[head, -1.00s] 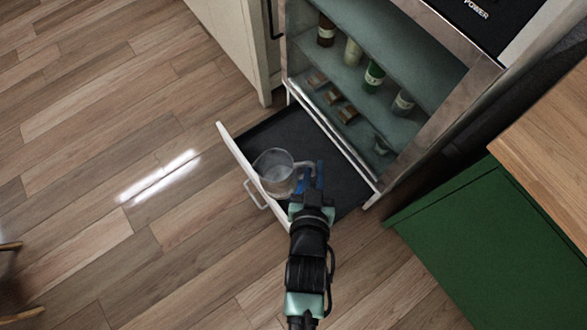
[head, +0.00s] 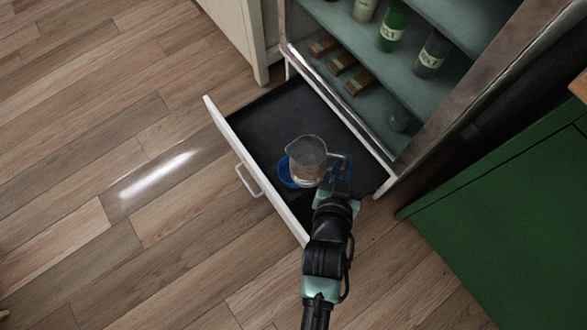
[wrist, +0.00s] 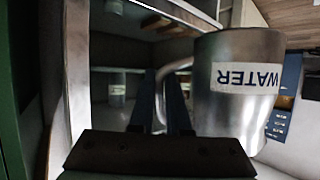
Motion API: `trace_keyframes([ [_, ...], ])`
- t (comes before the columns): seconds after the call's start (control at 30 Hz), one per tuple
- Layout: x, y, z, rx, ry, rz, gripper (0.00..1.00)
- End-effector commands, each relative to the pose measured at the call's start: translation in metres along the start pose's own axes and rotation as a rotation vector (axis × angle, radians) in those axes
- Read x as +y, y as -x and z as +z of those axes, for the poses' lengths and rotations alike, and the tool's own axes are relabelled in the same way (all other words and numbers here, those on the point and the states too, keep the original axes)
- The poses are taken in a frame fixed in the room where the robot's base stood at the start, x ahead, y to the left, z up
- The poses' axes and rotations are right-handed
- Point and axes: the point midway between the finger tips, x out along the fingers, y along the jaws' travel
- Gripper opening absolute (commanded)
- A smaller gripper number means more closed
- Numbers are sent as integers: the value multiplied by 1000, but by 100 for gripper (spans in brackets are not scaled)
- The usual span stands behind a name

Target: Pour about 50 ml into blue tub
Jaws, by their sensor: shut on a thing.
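A metal jug (head: 310,150) is held over the open drawer in the head view. In the wrist view the jug (wrist: 240,115) fills the right side, with an upside-down "WATER" label. My gripper (head: 341,168) is shut on the jug's handle; the handle lies at the dark fingers in the wrist view (wrist: 163,100). The blue tub (head: 286,174) stands in the drawer, just left of and below the jug, which partly hides it. How far the jug is tilted is hard to judge. No stream of liquid and no liquid level can be made out.
The white-fronted drawer (head: 228,133) is pulled out, its dark floor mostly bare. Shelves above it hold bottles (head: 393,28) and small brown blocks (head: 342,64). A green cabinet (head: 500,200) stands to the right. Wood floor (head: 110,190) is open on the left.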

Motion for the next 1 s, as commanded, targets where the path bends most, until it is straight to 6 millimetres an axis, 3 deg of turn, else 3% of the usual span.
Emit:
trace_keyframes([
  [0.03,4,-10,15,4,-6,9,0],
  [0.1,8,-16,26,5,-12,20,0],
  [1.0,70,-100,157,27,-106,177,0],
])
